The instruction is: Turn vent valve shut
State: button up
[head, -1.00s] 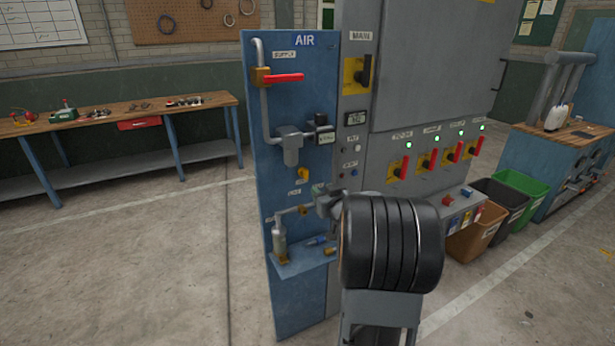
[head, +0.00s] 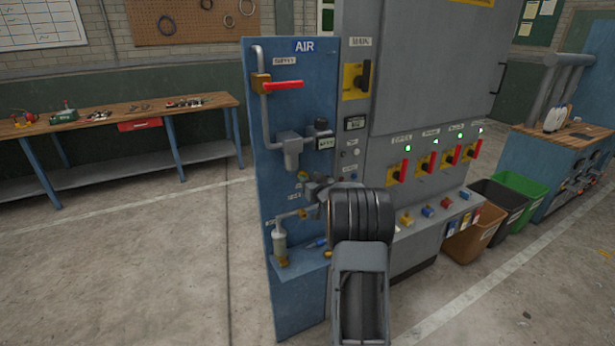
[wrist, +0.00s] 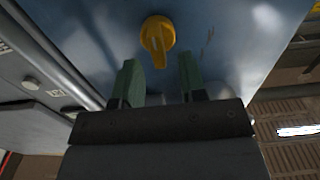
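The vent valve appears to be the small yellow valve (head: 303,176) on the blue AIR panel (head: 262,190). Its label is too small to read, and my gripper partly hides it in the head view. In the wrist view the yellow valve (wrist: 157,36) has a round hub and a short lever pointing towards my gripper. My gripper (wrist: 160,68) is open, its two green fingers apart. In the picture the lever's end lies between the fingertips; I cannot tell how deep it is. Nothing is held. In the head view my gripper (head: 311,184) is at the panel.
The red-handled supply valve (head: 283,85) and a filter (head: 290,150) are above my gripper. A brass fitting (head: 303,213) and a small bottle (head: 280,243) are below. The grey cabinet (head: 430,70) with red-handled switches (head: 427,161) stands to the right. The floor on the left is clear.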

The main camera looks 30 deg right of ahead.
jog(key=shift+w+d, duration=0.1)
jog(key=shift+w, duration=0.6)
grip_shut()
